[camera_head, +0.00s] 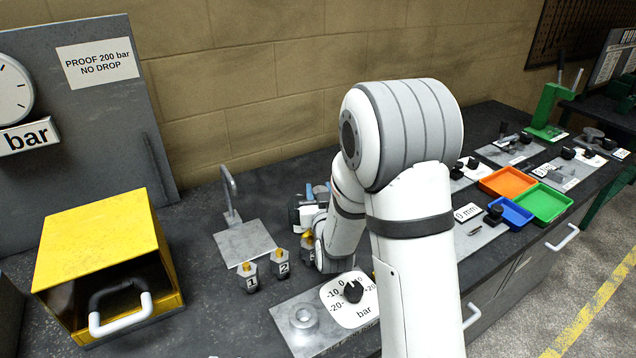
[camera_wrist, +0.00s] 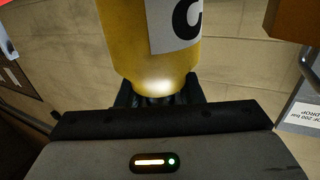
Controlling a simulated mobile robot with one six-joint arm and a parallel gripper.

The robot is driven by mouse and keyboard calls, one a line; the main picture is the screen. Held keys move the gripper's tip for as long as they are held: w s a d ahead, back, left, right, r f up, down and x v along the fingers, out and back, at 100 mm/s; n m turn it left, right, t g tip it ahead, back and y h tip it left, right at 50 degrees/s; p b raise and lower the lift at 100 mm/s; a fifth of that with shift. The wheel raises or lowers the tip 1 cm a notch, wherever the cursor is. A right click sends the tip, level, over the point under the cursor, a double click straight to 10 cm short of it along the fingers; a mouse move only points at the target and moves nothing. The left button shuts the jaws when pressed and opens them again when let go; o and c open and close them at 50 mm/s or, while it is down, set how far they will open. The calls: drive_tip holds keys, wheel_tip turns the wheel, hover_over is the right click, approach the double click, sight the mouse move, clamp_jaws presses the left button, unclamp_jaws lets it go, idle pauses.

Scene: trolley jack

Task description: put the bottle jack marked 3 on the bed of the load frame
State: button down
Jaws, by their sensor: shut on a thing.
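In the wrist view my gripper (camera_wrist: 155,98) is shut on a yellow cylinder (camera_wrist: 150,60). Its white label (camera_wrist: 175,25) shows part of a black curved mark, cut off by the frame edge, so I cannot read the number for certain. In the head view my arm hides most of the gripper. Small grey pieces with yellow tops, marked 1 (camera_head: 249,278) and 2 (camera_head: 281,263), stand on the bench. A similar yellow-topped piece (camera_head: 307,241) beside my wrist is partly hidden. I cannot tell for sure which fixture is the load frame.
A yellow box (camera_head: 95,240) with an open front and white handle stands at the left, before a grey gauge board (camera_head: 100,110). A grey plate (camera_head: 243,243) with a bent rod lies mid-bench. A dial plate (camera_head: 350,300), coloured trays (camera_head: 507,182) and a green press (camera_head: 548,108) lie rightward.

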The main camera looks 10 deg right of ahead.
idle(0.5)
drive_tip(key=c, duration=1)
unclamp_jaws()
drive_tip(key=shift+s+f, duration=0.1)
drive_tip(key=shift+f, duration=0.15)
drive_tip(key=shift+r, duration=0.1)
